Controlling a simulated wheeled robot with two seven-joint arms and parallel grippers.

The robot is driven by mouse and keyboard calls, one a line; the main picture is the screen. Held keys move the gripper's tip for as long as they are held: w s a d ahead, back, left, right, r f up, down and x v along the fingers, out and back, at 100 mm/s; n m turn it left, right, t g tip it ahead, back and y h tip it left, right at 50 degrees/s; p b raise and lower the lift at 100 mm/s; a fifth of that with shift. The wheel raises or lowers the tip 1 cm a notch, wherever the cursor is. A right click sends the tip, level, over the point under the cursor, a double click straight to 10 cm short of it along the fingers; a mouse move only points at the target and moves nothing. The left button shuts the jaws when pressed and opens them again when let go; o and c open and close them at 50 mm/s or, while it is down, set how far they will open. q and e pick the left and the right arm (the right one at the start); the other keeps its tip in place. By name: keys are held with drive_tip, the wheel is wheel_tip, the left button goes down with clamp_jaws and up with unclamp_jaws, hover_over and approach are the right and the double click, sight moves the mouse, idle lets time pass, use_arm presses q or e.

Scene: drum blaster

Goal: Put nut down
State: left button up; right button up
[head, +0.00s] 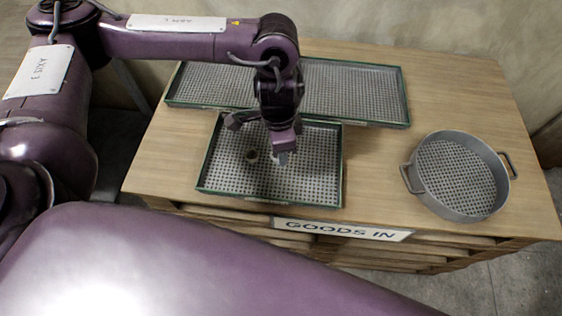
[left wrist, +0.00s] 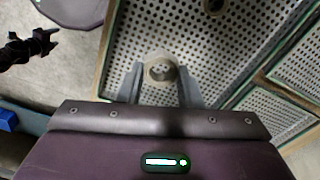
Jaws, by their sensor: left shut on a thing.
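My left gripper (head: 283,156) points down over the front green-rimmed perforated tray (head: 321,188). In the left wrist view, its two grey fingers (left wrist: 160,92) are shut on the nut (left wrist: 160,70), a pale grey-brown ring with a hole. The nut is over the perforated tray floor; I cannot tell whether it touches it. In the head view the gripper hides the held nut. A second small round dark thing (head: 252,155) is in the same tray, left of the gripper; a dark round thing also shows at the top of the left wrist view (left wrist: 213,5).
A long green-rimmed perforated tray (head: 350,90) lies behind. A round grey sieve pan with handles (head: 457,175) stands at the right. The wooden table (head: 378,175) is clear between front tray and pan. A "GOODS IN" sign (head: 342,230) is on its front edge.

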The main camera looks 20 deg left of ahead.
use_arm(q)
drive_tip(key=w+d+r+m+b, duration=0.1)
drive_tip(key=w+r+m+b, duration=0.1)
drive_tip(key=w+r+m, duration=0.45)
wheel_tip(320, 180, up, 4)
drive_tip(key=f+m+b, duration=0.1)
drive_tip(key=m+b, duration=0.1)
drive_tip(key=m, duration=0.7)
hover_over(297, 163)
wheel_tip(297, 163, down, 15)
drive_tip(key=b, duration=0.3)
drive_tip(key=shift+s, duration=0.1)
wheel_tip(297, 163, down, 4)
drive_tip(key=shift+b, duration=0.55)
drive_tip(key=shift+a+f, duration=0.1)
drive_tip(key=shift+f, duration=0.05)
use_arm(e)
drive_tip(key=w+a+f, duration=0.2)
drive_tip(key=w+f, duration=0.1)
drive_tip(key=f, duration=0.4)
drive_tip(key=shift+w+f, duration=0.3)
drive_tip(key=shift+f, duration=0.05)
